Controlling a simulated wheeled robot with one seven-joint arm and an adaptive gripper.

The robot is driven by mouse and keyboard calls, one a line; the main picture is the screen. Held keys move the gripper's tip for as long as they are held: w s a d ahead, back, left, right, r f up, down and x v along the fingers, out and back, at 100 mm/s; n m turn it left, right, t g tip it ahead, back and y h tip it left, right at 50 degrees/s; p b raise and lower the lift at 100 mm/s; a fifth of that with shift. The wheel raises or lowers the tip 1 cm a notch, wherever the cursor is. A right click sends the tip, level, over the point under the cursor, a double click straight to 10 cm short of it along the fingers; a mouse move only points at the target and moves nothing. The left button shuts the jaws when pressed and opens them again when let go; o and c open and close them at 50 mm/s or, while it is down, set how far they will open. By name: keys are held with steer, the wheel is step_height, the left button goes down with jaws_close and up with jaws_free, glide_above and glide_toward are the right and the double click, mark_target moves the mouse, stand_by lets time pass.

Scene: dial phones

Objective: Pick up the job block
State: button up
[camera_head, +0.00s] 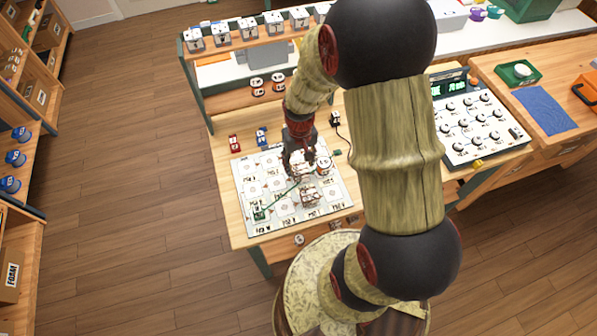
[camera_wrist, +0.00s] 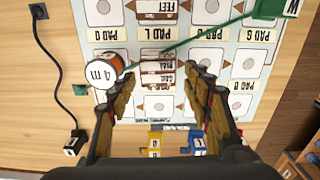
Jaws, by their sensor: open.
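My gripper (camera_head: 300,160) is open, low over the printed board, and shows in the wrist view (camera_wrist: 162,76). A small pale and brown block (camera_wrist: 157,74) with several printed lines lies between its fingers, with gaps visible on both sides. Its print is too small to read, so I cannot tell for sure that it is the job block. In the head view my gripper largely hides that spot. A second block (camera_head: 310,195), marked "FEET" in the wrist view (camera_wrist: 155,12), sits on the board nearer the front.
A round "4 m" drum (camera_wrist: 103,71) stands close beside one finger. A green cord runs across the board to a green block (camera_wrist: 277,8). Yellow (camera_wrist: 155,143) and blue (camera_wrist: 199,141) pieces lie beyond the board. A dial panel (camera_head: 482,125) stands at right.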

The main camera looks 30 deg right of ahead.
mark_target(300, 169)
steer(key=f, duration=0.2)
steer(key=f+b, duration=0.1)
steer(key=f, duration=0.1)
steer(key=shift+w+d+f, duration=0.1)
steer(key=shift+d+f, duration=0.1)
steer(key=shift+f, duration=0.2)
steer(key=shift+c, duration=0.4)
steer(key=c, duration=0.8)
steer(key=shift+c, duration=0.4)
steer(key=shift+r, duration=0.1)
